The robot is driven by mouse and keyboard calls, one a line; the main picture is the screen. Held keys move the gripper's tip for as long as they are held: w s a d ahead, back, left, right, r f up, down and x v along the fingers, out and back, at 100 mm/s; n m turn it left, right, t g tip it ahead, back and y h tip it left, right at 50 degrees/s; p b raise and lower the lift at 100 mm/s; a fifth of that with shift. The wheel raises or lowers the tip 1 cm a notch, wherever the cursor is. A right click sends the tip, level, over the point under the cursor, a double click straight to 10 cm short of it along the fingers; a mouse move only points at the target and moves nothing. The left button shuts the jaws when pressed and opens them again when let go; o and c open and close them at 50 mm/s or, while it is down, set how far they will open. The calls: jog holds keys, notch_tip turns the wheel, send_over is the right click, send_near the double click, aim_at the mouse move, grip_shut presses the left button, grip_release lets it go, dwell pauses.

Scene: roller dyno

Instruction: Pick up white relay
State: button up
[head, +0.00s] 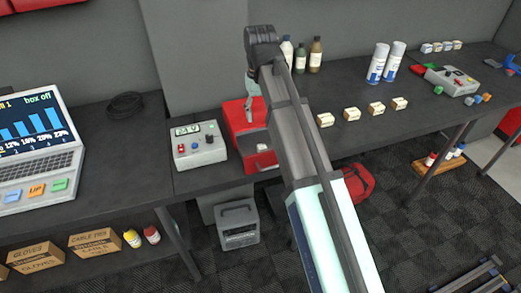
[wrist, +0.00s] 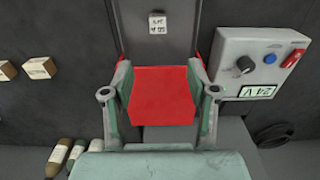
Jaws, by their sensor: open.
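A small white relay (wrist: 157,23) with dark lettering shows at the top middle of the wrist view, on a grey surface at the edge of the red box (wrist: 165,95). In the head view the white relay (head: 262,148) shows at the front of the red box (head: 238,119), partly beside my arm. My gripper (wrist: 160,70) is open and empty, its two fingers spread across the red box in the wrist view, with the relay beyond the fingertips. In the head view my gripper (head: 251,90) hangs over the back of the box, partly hidden by my arm.
A grey tester (head: 199,145) stands close left of the red box. Several cream blocks (head: 376,108) stand in a row to the right. Bottles (head: 315,55) stand behind, and spray cans (head: 379,63) further right. A laptop (head: 38,145) sits at left.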

jog(key=p, duration=0.2)
send_over(260, 145)
notch_tip(260, 145, down, 9)
jog(key=shift+r, duration=0.1)
jog(key=shift+w+d+f+p, duration=0.1)
jog(key=shift+f+p, duration=0.35)
jog(key=shift+f, duration=0.85)
jog(key=shift+w+d+f+p, duration=0.1)
jog(key=shift+f+p, duration=0.35)
jog(key=shift+f, duration=0.8)
jog(key=c, duration=1.1)
